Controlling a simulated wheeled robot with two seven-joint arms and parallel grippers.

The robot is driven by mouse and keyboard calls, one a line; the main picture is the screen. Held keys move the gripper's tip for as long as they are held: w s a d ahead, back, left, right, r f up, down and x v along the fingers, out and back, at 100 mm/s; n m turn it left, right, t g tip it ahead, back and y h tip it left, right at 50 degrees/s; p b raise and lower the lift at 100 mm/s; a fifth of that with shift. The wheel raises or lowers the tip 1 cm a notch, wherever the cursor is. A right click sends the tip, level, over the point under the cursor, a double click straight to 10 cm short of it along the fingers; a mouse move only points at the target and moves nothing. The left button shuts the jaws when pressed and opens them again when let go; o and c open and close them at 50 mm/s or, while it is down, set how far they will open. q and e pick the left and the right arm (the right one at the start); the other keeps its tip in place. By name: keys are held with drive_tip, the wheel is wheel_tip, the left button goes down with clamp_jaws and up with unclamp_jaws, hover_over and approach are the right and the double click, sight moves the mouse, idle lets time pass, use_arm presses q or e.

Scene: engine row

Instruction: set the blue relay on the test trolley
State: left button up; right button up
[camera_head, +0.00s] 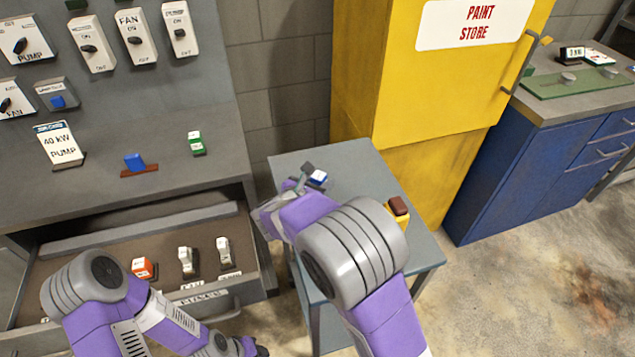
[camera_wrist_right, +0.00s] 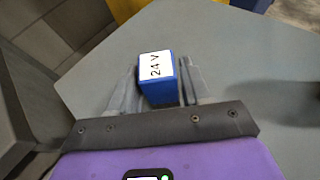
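The blue relay (camera_wrist_right: 160,82), a blue block with a white "24 V" label, sits between the fingers of my right gripper (camera_wrist_right: 160,90) in the right wrist view. Both fingers lie close against its sides. In the head view the relay (camera_head: 318,177) shows at the tip of my right gripper (camera_head: 308,178), above the grey top of the test trolley (camera_head: 350,160). I cannot tell whether its underside touches the top. My left gripper (camera_head: 250,347) is low at the bottom edge of the head view, partly cut off, and its fingers are unclear.
A yellow block with a brown top (camera_head: 398,208) stands on the trolley's right side. An open drawer (camera_head: 110,252) with several small parts is at left. Another blue piece (camera_head: 134,162) is on the grey bench. The yellow paint store (camera_head: 425,80) stands behind the trolley.

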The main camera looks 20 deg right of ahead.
drive_tip(key=o, duration=0.3)
drive_tip(key=shift+r, duration=0.1)
drive_tip(key=shift+s+a+r, duration=0.15)
drive_tip(key=shift+a, duration=0.05)
drive_tip(key=p+v, duration=0.3)
drive_tip(key=v, duration=0.7)
drive_tip(key=shift+s+a+r, duration=0.15)
drive_tip(key=shift+s, duration=0.05)
drive_tip(key=shift+s+a+r+p, duration=0.1)
drive_tip(key=shift+s+a+p, duration=0.2)
drive_tip(key=shift+s, duration=0.05)
